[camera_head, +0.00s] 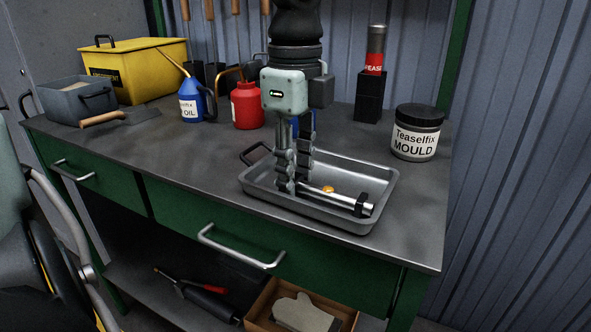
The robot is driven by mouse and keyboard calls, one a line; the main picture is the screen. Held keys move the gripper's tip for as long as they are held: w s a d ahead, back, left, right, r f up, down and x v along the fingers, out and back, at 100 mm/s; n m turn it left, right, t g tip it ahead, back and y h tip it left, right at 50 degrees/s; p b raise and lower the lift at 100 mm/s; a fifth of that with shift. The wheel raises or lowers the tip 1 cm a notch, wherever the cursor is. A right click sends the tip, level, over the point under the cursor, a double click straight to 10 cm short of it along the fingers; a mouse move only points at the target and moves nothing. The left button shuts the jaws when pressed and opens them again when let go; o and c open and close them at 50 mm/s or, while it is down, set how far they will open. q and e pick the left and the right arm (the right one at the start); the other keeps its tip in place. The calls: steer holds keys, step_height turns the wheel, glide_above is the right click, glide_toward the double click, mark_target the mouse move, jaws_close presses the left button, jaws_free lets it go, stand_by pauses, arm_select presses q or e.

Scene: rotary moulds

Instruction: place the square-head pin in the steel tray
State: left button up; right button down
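The square-head pin (334,197) is a bright silver rod with a black square block near its right end. It lies low inside the steel tray (387,193), pointing toward the tray's front right corner. I cannot tell whether it touches the tray floor. My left gripper (295,184) points straight down into the tray, with its fingertips at the rod's left end. A narrow gap shows between the fingers. Whether they press on the rod is not clear, and the rod's left end is partly hidden by them. My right gripper is not in view.
A small orange thing (328,189) shows behind the rod. A mould jar (417,133), red grease tube (375,58), red can (246,106), blue oil can (197,103), grey bin (77,101) and yellow box (135,69) stand around. The bench's front left is clear.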

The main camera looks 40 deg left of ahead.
arm_select(q)
step_height(320, 180, up, 12)
stand_by(0.4)
